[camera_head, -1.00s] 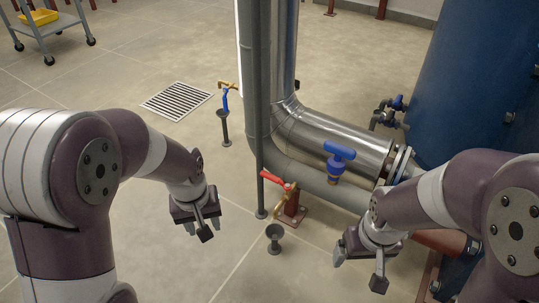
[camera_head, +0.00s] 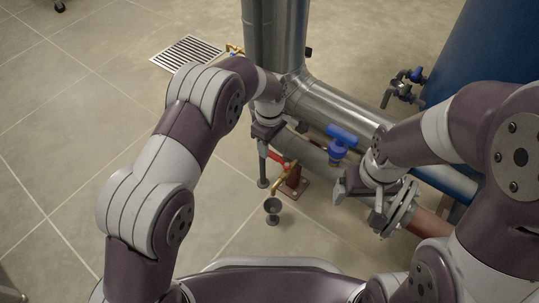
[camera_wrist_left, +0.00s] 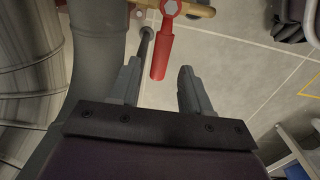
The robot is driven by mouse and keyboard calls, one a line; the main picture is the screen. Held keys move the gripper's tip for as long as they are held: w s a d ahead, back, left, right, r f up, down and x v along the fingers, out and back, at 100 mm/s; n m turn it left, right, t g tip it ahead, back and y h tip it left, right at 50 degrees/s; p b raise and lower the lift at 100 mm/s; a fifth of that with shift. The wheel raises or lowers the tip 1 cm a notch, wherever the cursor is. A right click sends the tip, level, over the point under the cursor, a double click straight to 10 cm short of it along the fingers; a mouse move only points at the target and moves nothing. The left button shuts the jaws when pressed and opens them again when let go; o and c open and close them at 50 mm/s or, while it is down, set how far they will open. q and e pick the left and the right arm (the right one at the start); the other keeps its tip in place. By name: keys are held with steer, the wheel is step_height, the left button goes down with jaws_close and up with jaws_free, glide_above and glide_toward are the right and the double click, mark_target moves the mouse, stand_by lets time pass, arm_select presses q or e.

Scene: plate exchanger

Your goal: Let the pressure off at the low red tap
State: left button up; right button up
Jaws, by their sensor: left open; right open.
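The low red tap has a red lever (camera_head: 278,162) on a brass body (camera_head: 281,182), above a small grey drain cup (camera_head: 272,206). In the head view my left gripper (camera_head: 281,147) is over the lever and hides part of it. In the left wrist view the red lever (camera_wrist_left: 162,55) points toward the palm, its end between the two open fingers (camera_wrist_left: 159,68). No grip on it shows, and I cannot tell the depth between them. My right gripper (camera_head: 358,207) is open and empty, right of the tap, near the pipe flange.
A grey and steel pipe (camera_head: 340,108) runs behind the tap, with a blue valve handle (camera_head: 341,135) to its right. A blue tank (camera_head: 490,60) stands at the right. A floor grate (camera_head: 187,52) and another brass tap (camera_head: 235,49) are further back.

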arm_select(q)
step_height(320, 180, down, 2)
steer(key=shift+f+b, duration=0.25)
steer(key=shift+b, duration=0.1)
steer(key=shift+r, duration=0.1)
steer(key=shift+r, duration=0.1)
jaws_close()
